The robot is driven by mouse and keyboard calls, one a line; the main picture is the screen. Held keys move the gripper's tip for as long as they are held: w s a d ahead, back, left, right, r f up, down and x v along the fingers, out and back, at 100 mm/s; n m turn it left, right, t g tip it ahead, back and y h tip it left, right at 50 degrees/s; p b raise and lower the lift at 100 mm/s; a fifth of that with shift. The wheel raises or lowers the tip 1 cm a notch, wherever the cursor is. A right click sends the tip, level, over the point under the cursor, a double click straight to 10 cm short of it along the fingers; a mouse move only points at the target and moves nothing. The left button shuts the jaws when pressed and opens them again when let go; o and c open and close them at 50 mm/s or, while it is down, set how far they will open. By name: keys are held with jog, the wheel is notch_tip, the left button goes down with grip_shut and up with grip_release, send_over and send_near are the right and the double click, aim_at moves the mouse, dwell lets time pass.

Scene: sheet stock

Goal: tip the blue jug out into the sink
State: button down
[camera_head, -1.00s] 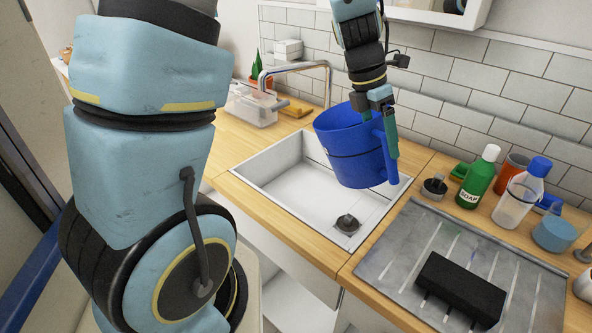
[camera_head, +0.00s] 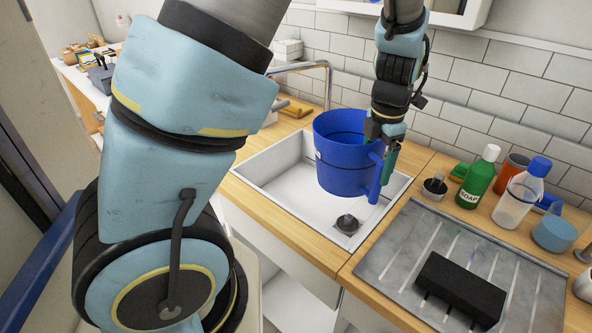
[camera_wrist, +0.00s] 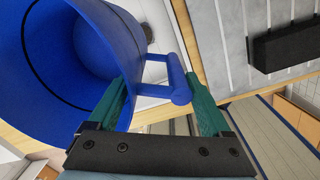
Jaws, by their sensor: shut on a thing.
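The blue jug (camera_head: 343,166) hangs above the sink (camera_head: 280,181), close to upright, with its open top facing up. In the wrist view the jug (camera_wrist: 55,75) fills the upper left and I look partly into it. I cannot tell whether liquid is inside. My gripper (camera_head: 385,152) is at the jug's right side, shut on its handle. In the wrist view the green fingers of my gripper (camera_wrist: 160,88) stand on either side of the handle. The sink shows a dark drain (camera_head: 347,223) below the jug; the jug hides part of the basin's back.
A tap (camera_head: 327,85) arches at the sink's back left. Right of the sink is a grey drainboard (camera_head: 400,245) with a black block (camera_head: 460,287).

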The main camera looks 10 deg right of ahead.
jog(key=shift+f, duration=0.15)
jog(key=s+d+r, duration=0.3)
jog(key=d+r, duration=0.2)
dwell(0.7)
jog(key=shift+s, duration=0.1)
